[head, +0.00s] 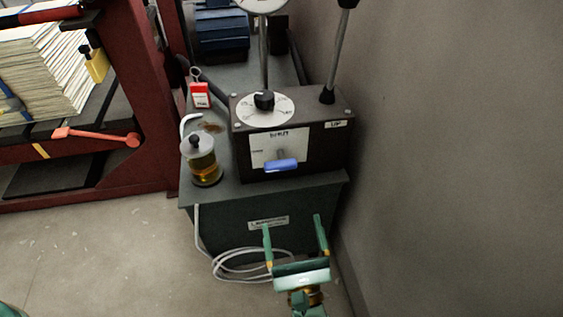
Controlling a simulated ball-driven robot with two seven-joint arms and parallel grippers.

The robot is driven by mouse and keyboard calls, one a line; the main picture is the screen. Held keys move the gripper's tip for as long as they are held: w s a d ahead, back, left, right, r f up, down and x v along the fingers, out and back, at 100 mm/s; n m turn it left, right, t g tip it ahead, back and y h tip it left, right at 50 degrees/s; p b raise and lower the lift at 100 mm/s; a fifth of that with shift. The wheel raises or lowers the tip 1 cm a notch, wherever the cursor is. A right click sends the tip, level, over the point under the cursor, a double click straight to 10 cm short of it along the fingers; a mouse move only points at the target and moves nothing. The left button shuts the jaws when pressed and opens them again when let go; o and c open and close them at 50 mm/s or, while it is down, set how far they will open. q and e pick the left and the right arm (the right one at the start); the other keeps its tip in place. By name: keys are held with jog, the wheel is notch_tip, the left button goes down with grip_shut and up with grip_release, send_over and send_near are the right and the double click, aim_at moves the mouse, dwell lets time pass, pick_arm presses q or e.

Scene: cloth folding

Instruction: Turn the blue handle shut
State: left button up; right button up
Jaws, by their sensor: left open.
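The blue handle (281,166) is a short bar lying roughly horizontal, on a short stem at the front of a dark control box (337,151). A white label plate (268,147) is behind it. My left gripper (292,224) is in the lower part of the view, below and nearer than the handle. Its two green fingers are apart and point up the picture toward the box. Nothing is between them, and they are clear of the handle. My right gripper is not in view.
The box stands on a dark green tank (225,223). A glass jar of amber liquid (204,167) is left of the handle. A grey wall (450,150) closes the right side. A coiled cable (230,268) lies on the floor.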

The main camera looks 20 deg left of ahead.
aim_at(281, 170)
pick_arm(q)
jog(key=b+x, duration=0.1)
jog(key=x, duration=1.2)
jog(key=shift+w+a+b, duration=0.1)
jog(key=shift+b, duration=0.2)
jog(key=shift+w+a+r, duration=0.3)
jog(key=shift+w, duration=0.15)
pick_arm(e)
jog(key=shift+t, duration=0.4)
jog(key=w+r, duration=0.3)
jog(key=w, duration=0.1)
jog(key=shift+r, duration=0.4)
pick_arm(q)
jog(key=c, duration=1)
